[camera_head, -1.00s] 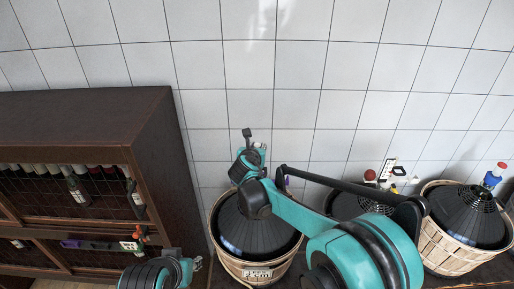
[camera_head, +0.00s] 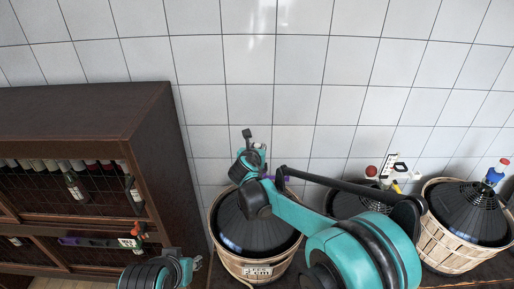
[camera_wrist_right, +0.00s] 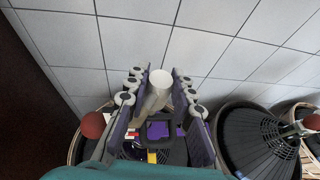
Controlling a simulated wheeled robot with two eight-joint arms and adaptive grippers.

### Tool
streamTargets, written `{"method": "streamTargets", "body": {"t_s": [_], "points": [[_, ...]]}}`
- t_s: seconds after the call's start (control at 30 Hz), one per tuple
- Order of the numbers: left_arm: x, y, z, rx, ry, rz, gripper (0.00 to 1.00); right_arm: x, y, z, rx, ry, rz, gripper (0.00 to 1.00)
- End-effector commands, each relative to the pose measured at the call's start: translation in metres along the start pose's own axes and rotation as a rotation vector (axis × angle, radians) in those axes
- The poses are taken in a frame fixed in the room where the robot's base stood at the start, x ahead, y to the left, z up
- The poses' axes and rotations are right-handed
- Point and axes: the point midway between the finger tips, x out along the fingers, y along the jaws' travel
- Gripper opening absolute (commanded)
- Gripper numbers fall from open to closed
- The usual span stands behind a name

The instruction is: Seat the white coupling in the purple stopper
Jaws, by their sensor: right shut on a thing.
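My right gripper (camera_wrist_right: 161,80) is shut on the white coupling (camera_wrist_right: 159,84), a pale tube between its two fingers near the tips in the wrist view. In the head view my right gripper (camera_head: 252,155) is above the left basket's dark demijohn (camera_head: 245,228), and my arm hides the demijohn's neck. A small purple patch (camera_head: 281,182) shows behind my arm there; I cannot tell whether it is the purple stopper or part of the gripper. The coupling cannot be made out in the head view. My left gripper (camera_head: 188,266) is low at the left; its fingers are unclear.
A dark wooden wine rack (camera_head: 90,130) stands at the left. A second demijohn (camera_head: 350,203) is partly behind my right arm. A third, in a wicker basket (camera_head: 447,240), stands at the right with a blue and red fitting (camera_head: 494,176) on top. A tiled wall closes the back.

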Motion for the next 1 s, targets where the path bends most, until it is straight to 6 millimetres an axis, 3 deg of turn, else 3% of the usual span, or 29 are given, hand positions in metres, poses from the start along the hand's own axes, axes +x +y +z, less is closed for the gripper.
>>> {"method": "streamTargets", "body": {"t_s": [0.03,0.07,0.13,0.43,0.57,1.0], "points": [[0.002,0.000,0.001,0.000,0.000,0.000,0.33,0.001,0.000,-0.002,0.000,0.000,0.000,0.01],[0.001,0.000,0.001,0.000,0.000,0.000,0.33,0.001,0.000,-0.002,0.000,0.000,0.000,0.28],[0.001,0.000,0.001,0.000,0.000,0.000,0.33,0.000,0.000,-0.001,0.000,0.000,0.000,0.47],[0.001,0.000,0.000,0.000,0.000,0.000,0.33,0.000,0.000,-0.001,0.000,0.000,0.000,0.47],[0.001,0.000,0.000,0.000,0.000,0.000,0.33,-0.010,0.001,-0.001,0.000,0.000,0.002,0.47],[0.001,0.000,0.000,0.000,0.000,0.000,0.33,-0.098,0.001,-0.001,-0.002,0.000,0.002,0.47]]}}
